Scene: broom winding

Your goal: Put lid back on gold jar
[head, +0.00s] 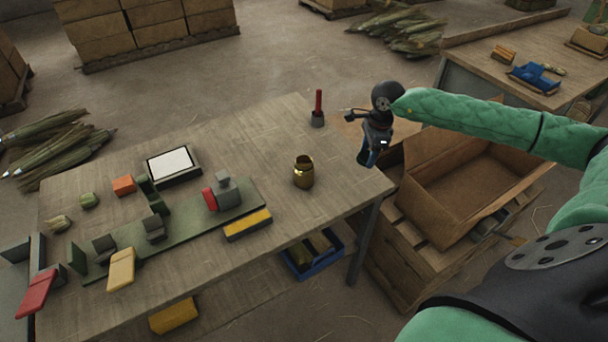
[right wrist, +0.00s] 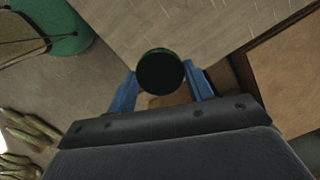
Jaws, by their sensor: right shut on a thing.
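The gold jar (head: 303,172) stands upright on the wooden table, near its right end, with its dark mouth uncovered. My right gripper (head: 366,157) is above or beside the table's right edge, to the right of the jar and apart from it. In the right wrist view, a dark round lid (right wrist: 161,71) sits between the blue fingers of my right gripper (right wrist: 163,88), which is shut on it. In the head view the lid is too small or hidden to make out. My left gripper is not in view.
A red rod in a dark holder (head: 318,112) stands behind the jar. A yellow block (head: 248,224) and a green rail fixture (head: 180,226) lie to the jar's left. An open cardboard box (head: 470,190) is right of the table. The tabletop between jar and right gripper is clear.

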